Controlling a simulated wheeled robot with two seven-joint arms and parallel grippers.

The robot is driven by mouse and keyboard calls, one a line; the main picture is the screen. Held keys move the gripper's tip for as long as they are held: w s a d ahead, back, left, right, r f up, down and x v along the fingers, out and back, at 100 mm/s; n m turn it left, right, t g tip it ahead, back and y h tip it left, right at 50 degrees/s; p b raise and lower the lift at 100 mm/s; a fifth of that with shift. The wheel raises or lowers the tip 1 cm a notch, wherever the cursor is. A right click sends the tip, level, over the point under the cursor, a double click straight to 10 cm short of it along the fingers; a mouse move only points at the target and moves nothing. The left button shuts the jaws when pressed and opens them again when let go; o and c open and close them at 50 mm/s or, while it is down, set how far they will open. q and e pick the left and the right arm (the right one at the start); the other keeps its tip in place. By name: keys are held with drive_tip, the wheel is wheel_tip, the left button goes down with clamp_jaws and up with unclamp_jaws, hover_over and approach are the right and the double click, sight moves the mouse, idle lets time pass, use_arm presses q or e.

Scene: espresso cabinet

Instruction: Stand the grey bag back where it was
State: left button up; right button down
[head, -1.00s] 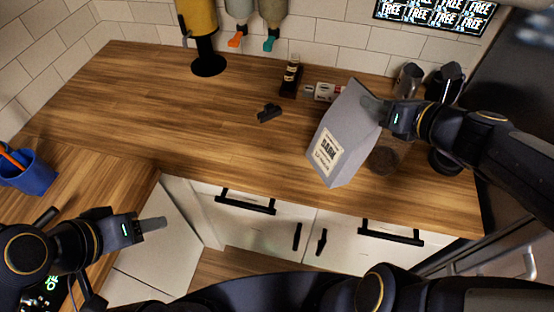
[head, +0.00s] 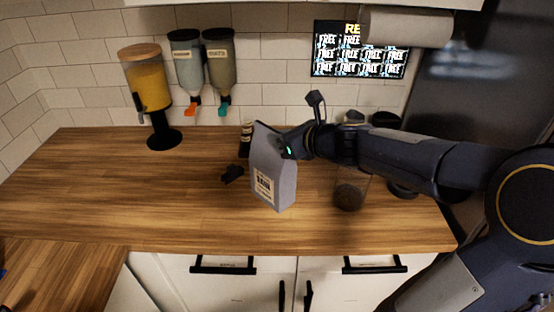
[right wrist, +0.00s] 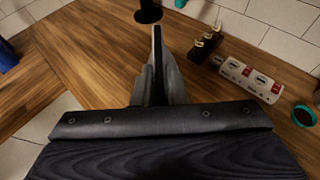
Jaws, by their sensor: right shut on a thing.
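The grey bag (head: 271,178) has a pale label on its front. In the head view it is nearly upright, leaning slightly, over the middle of the wooden counter (head: 130,200). My right gripper (head: 289,145) is shut on the upper part of the bag, coming in from the right. I cannot tell whether the bag's bottom touches the counter. In the right wrist view, the gripper and bag overlap, so the grip is hard to make out. My left gripper is not in view.
A small black object (head: 232,174) lies just left of the bag, and a dark bottle (head: 246,139) stands behind it. A jar with dark contents (head: 349,194) stands to the right. A yellow dispenser (head: 146,82) stands back left. The left counter is clear.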

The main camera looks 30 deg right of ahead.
sight(272, 166)
drive_tip(key=w+f, duration=0.1)
drive_tip(key=w+d+f, duration=0.1)
drive_tip(key=shift+f+b, duration=0.35)
drive_tip(key=f, duration=0.1)
drive_tip(key=f+b, duration=0.2)
drive_tip(key=shift+w+d+f, duration=0.15)
drive_tip(key=shift+w+f, duration=0.15)
drive_tip(key=shift+f, duration=0.05)
drive_tip(key=shift+f, duration=0.15)
drive_tip(key=c, duration=1.5)
unclamp_jaws()
drive_tip(key=shift+o, duration=0.2)
